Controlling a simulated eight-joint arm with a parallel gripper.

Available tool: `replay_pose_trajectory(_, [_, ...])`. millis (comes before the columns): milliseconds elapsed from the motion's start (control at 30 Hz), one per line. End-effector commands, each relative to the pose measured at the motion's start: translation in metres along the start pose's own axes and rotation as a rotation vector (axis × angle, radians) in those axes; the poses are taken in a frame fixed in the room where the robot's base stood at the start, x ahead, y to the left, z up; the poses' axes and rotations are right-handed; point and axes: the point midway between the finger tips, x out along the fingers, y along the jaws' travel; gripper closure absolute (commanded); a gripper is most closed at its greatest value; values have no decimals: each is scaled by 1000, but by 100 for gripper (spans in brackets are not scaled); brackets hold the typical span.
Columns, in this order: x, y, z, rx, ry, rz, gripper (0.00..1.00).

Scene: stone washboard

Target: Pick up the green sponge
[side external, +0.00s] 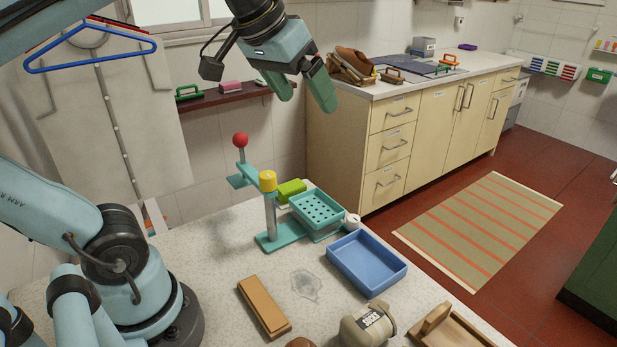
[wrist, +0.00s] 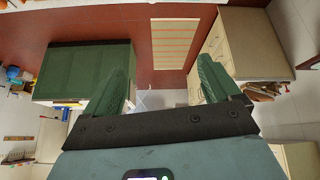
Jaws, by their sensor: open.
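The green sponge (side external: 291,190) is a small lime-green block on the stone worktop (side external: 225,240), behind the teal perforated tray (side external: 318,209) and beside the yellow-topped post. My gripper (side external: 307,100) is high above the worktop, up and slightly right of the sponge in the side view. It is open and empty. In the wrist view its two green fingers (wrist: 165,88) stand wide apart with nothing between them. The sponge is not visible in the wrist view.
A teal stand with a yellow-capped post (side external: 268,182) and a red ball (side external: 240,140) rises close to the sponge. A blue tray (side external: 366,263), a tan block (side external: 264,306) and a labelled container (side external: 367,325) lie nearer the front. A cabinet (side external: 420,130) stands behind.

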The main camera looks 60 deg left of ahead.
Motion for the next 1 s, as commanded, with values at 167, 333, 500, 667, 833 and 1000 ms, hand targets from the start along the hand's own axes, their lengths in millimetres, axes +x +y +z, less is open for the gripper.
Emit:
replay_pose_trajectory(167, [0, 0, 0, -1, 0, 0, 23])
replay_pose_trajectory(333, [0, 0, 0, -1, -1, -1, 23])
replay_pose_trajectory(500, [13, -9, -10, 12, -36, -21, 23])
replay_pose_trajectory(667, [46, -33, -28, 49, -129, -57, 23])
replay_pose_trajectory(833, [91, -69, -40, 92, -247, -78, 23])
replay_pose_trajectory(1000, [138, -109, -40, 130, -365, -76, 23])
